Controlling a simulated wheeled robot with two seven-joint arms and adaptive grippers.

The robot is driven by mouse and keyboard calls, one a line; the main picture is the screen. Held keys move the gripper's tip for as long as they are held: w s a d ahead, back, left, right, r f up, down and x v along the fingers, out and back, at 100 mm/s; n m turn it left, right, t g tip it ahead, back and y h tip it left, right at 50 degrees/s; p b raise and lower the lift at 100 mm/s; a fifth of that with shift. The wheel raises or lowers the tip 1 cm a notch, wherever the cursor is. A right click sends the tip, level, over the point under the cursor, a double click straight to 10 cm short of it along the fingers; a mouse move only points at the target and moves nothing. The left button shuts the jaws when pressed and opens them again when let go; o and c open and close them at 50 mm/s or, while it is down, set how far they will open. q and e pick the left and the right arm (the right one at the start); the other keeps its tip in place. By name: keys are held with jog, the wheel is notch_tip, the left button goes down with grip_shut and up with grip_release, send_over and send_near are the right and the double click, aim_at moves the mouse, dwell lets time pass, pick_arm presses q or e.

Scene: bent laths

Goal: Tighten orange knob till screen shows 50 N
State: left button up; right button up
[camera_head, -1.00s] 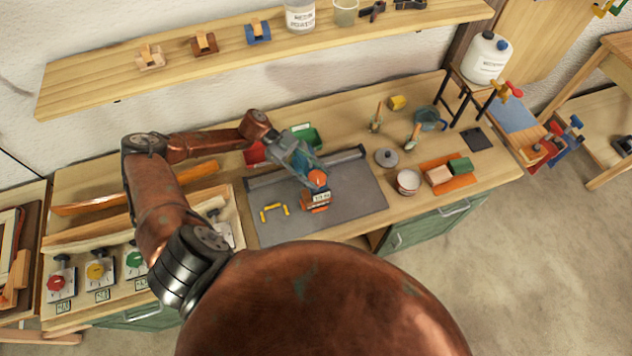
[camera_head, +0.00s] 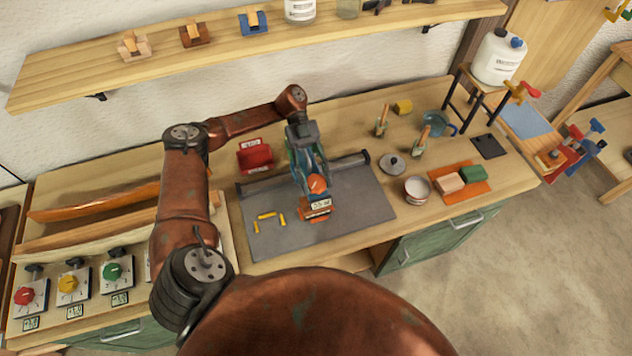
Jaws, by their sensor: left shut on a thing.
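The orange knob (camera_head: 317,184) sits on top of a small orange device (camera_head: 315,213) on a grey mat (camera_head: 355,205). The device's small light screen (camera_head: 320,204) faces me; its dark digits are too small to read surely. My left gripper (camera_head: 314,178) reaches down from behind and is shut on the knob, its fingers partly covering it. My right gripper is not in view.
Yellow pieces (camera_head: 267,215) lie on the mat left of the device. A red box (camera_head: 255,155) stands behind the mat. A white pot (camera_head: 417,189) and a grey lid (camera_head: 392,165) stand to the right. Dials with red, yellow and green knobs (camera_head: 68,283) are at left.

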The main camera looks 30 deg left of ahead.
aim_at(309, 161)
pick_arm(q)
jog(key=shift+s+d+f, duration=0.1)
jog(key=shift+s+f, duration=0.05)
jog(key=shift+f, duration=0.15)
jog(key=o, duration=1.2)
jog(key=shift+r, duration=0.15)
jog(key=shift+c, duration=0.2)
jog(key=shift+v, duration=3.2)
jog(key=shift+w+a+r, duration=0.25)
jog(key=shift+w+a, duration=0.15)
jog(key=shift+w, duration=0.05)
